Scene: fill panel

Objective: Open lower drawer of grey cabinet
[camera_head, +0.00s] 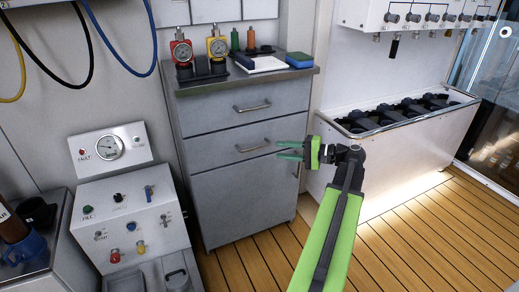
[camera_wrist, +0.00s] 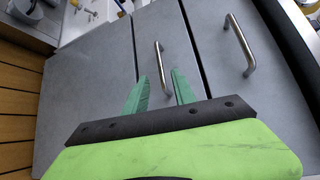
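The grey cabinet (camera_head: 240,200) stands in the middle of the head view, with two drawers above a door. The lower drawer (camera_head: 215,146) is shut, and its bar handle (camera_head: 253,147) is horizontal. My gripper (camera_head: 280,150) is open and empty, just right of this handle in the head view. In the wrist view, the handle (camera_wrist: 162,70) appears between and beyond my two green fingertips (camera_wrist: 157,82); I see no contact. The upper drawer's handle (camera_wrist: 240,45) is to the right there. The upper drawer (camera_head: 220,107) is also shut.
Gauges (camera_head: 217,50), bottles and a blue box (camera_head: 299,59) stand on the cabinet top. A control panel (camera_head: 130,215) is close on the left. A white trough (camera_head: 400,150) stands on the right. Wooden floor (camera_head: 410,240) is clear in front.

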